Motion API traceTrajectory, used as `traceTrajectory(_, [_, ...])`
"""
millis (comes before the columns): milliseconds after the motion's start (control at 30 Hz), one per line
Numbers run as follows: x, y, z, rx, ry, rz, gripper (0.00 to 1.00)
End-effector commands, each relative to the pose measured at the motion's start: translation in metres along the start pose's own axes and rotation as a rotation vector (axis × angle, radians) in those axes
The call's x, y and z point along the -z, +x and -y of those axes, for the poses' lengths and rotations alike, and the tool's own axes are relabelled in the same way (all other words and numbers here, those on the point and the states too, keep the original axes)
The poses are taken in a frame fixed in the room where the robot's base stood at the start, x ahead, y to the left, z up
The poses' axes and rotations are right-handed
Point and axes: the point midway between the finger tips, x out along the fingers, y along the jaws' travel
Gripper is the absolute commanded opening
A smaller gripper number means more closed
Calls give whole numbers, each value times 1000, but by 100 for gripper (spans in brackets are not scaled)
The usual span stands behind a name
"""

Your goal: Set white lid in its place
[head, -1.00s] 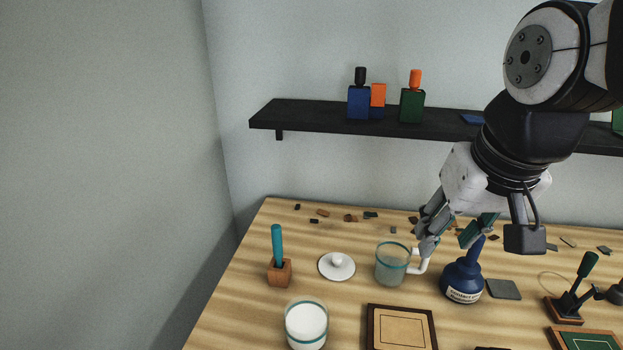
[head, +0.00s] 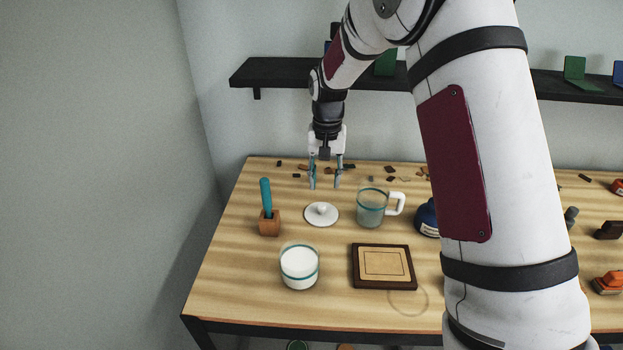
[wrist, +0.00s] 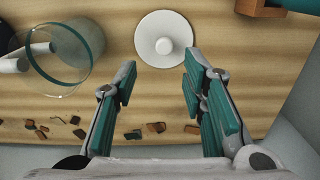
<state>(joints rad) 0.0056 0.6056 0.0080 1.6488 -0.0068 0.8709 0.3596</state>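The white lid (head: 321,214) is a round disc with a small knob, lying flat on the wooden table; in the wrist view the lid (wrist: 163,39) shows just beyond the fingertips, between their lines. My gripper (head: 325,186) is open and empty above the table, just behind the lid; its teal-padded fingers (wrist: 157,72) are spread wide. A clear glass mug (head: 372,207) with a teal band and white handle stands right of the lid.
A wooden block (head: 269,224) holding a teal-handled tool stands left of the lid. A dark-framed wooden tray (head: 356,270) lies front right. A blue bottle (head: 427,218) is partly behind my arm. Small scraps lie at the table's back, below a black shelf (head: 270,73).

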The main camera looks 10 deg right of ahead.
Motion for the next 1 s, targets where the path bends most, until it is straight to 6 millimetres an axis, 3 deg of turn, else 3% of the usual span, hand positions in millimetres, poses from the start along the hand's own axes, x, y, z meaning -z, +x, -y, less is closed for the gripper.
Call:
traceTrajectory(100, [5,15,2,-4,11,13,38])
traceTrajectory(467, [6,34,2,-6,15,17,38])
traceTrajectory(933, [5,95,2,-6,14,18,38])
traceTrajectory(1000, [6,91,2,-5,14,15,22])
